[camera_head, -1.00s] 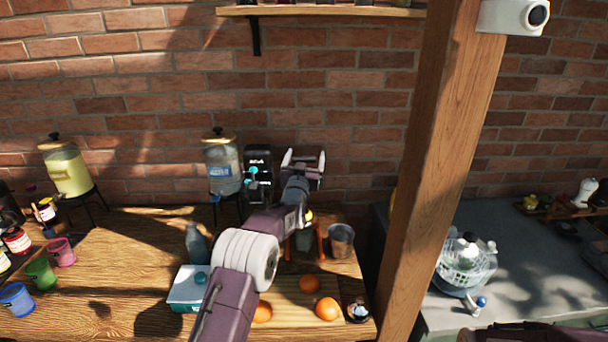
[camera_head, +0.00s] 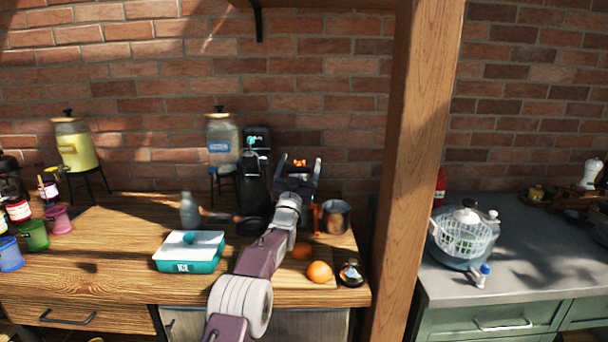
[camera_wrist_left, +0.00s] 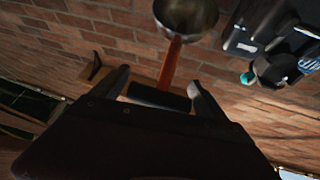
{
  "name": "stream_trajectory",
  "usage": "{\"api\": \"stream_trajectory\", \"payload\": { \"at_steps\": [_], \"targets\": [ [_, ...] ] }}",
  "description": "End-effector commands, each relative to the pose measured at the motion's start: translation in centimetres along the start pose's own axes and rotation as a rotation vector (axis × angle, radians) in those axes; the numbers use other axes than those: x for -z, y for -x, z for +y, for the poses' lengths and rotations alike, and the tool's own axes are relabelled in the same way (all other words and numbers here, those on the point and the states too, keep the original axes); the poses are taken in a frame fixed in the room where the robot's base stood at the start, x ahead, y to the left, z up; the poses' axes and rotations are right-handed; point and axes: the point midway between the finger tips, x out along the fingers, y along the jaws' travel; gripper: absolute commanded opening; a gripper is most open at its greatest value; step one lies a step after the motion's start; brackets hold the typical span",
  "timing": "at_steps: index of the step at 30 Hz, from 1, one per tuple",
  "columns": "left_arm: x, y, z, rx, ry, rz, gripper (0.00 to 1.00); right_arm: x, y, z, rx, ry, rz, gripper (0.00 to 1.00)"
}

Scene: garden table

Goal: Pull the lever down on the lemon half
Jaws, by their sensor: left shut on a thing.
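My left gripper (camera_head: 300,172) is raised over the back of the wooden table, in front of the brick wall. In the left wrist view my left gripper (camera_wrist_left: 158,92) has its fingers either side of a dark bar, the grip of the lever (camera_wrist_left: 171,65). The fingers are shut on it. The lever's orange-red arm runs from the grip to a metal cup (camera_wrist_left: 186,14). In the head view an orange press post (camera_head: 315,217) shows below, partly behind my arm. The lemon half cannot be seen. My right gripper is out of view.
A black dispenser (camera_head: 257,180) stands just left of the gripper, close by. A metal cup (camera_head: 336,217) stands right of the press. Oranges (camera_head: 319,272) lie in front, and a teal box (camera_head: 189,253) sits left. A wooden post (camera_head: 412,150) rises to the right.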

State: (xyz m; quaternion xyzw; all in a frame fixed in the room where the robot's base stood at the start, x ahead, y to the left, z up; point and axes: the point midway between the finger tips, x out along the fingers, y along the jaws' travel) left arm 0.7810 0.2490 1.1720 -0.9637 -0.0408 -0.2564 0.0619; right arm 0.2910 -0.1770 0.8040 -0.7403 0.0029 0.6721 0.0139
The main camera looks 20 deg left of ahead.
Motion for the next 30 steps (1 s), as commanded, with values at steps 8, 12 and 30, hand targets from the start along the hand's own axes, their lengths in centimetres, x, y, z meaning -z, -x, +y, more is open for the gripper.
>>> {"api": "stream_trajectory", "payload": {
  "at_steps": [8, 12, 30],
  "targets": [
    [-1.1, 1.3, 0.4, -0.003, -0.021, 0.113, 0.12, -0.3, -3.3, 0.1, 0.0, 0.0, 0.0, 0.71],
    [-1.2, 1.5, 0.5, -0.003, -0.025, 0.135, 0.12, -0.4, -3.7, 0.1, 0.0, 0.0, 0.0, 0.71],
    [-1.3, 1.5, 0.5, -0.003, -0.026, 0.139, 1.0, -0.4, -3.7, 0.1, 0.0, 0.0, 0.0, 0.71]
  ]
}}
